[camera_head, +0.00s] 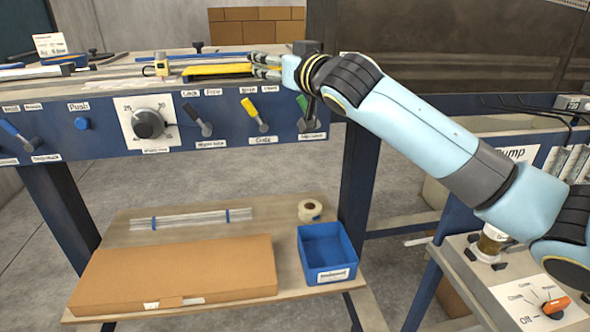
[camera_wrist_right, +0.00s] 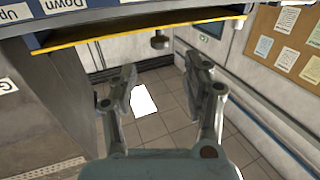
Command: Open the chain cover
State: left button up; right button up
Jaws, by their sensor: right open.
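My right gripper (camera_head: 262,65) reaches in from the right over the bench top, its fingers pointing left. It is open, with the two fingers apart, and nothing shows between them. A long yellow bar-like piece (camera_head: 217,71), which may be the chain cover, lies along the bench top just left of the fingertips; I cannot tell whether they touch it. In the right wrist view the open fingers (camera_wrist_right: 160,79) show with floor far behind them. A yellow edge (camera_wrist_right: 140,43) runs above them there; I cannot tell whether it belongs to the cover. My left gripper is not in view.
The blue bench front (camera_head: 235,108) carries a dial (camera_head: 148,123) and several levers, with a green-handled one (camera_head: 303,104) below my wrist. A shelf below holds a cardboard box (camera_head: 180,275), a blue bin (camera_head: 327,250) and a tape roll (camera_head: 310,210).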

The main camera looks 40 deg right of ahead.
jog(key=s+f+g+b, duration=0.1)
jog(key=s+f+g, duration=0.1)
jog(key=f, duration=0.8)
jog(key=s+d+f+m+g+b, duration=0.1)
jog(key=s+f+g, duration=0.1)
jog(key=f, duration=0.9)
jog(key=shift+s+m+h, duration=0.2)
jog(key=shift+m+h, duration=0.1)
jog(key=shift+d+f, duration=0.1)
